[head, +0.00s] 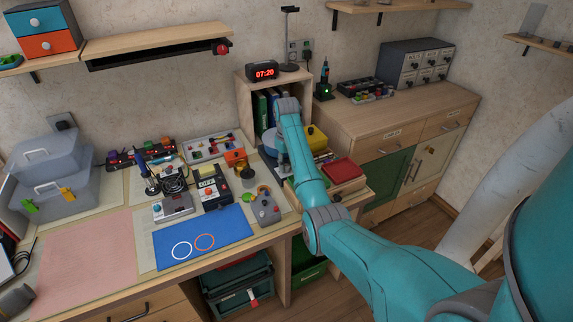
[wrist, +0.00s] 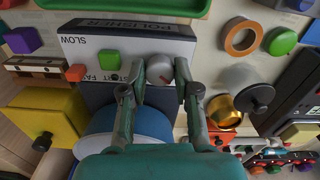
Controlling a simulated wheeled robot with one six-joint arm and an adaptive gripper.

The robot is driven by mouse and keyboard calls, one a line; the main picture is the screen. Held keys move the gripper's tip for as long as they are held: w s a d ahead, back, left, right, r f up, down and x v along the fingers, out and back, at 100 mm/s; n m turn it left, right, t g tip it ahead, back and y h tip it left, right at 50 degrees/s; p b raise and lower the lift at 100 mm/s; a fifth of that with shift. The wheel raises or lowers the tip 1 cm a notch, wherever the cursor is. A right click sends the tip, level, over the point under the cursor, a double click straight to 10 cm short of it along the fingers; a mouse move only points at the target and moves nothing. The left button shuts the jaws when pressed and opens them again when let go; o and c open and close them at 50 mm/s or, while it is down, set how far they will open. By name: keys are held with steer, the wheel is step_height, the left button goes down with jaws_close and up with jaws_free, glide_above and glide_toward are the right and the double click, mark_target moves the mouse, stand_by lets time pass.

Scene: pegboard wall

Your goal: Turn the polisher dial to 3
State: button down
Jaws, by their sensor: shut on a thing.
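In the wrist view the polisher (wrist: 125,38) shows as a pale panel with the printed words POLISHER and SLOW. Its grey round dial (wrist: 160,67) carries a small red mark. My gripper (wrist: 160,76) has one finger on each side of the dial and is shut on it. The fingers partly cover other print, and I cannot read any dial numbers. A blue disc (wrist: 133,124) lies below the panel, partly behind my gripper. In the head view my arm hides most of this area.
In the wrist view a yellow box (wrist: 52,120) is at left, with an orange ring (wrist: 241,36) and a gold cup (wrist: 224,108) at right.

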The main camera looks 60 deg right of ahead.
steer(key=m, duration=0.5)
steer(key=shift+m, duration=0.3)
steer(key=m, duration=1.2)
steer(key=shift+m, duration=0.3)
steer(key=m, duration=0.5)
steer(key=shift+m, duration=0.4)
steer(key=c, duration=0.8)
jaws_free()
steer(key=shift+c, duration=0.2)
steer(key=shift+n, duration=0.3)
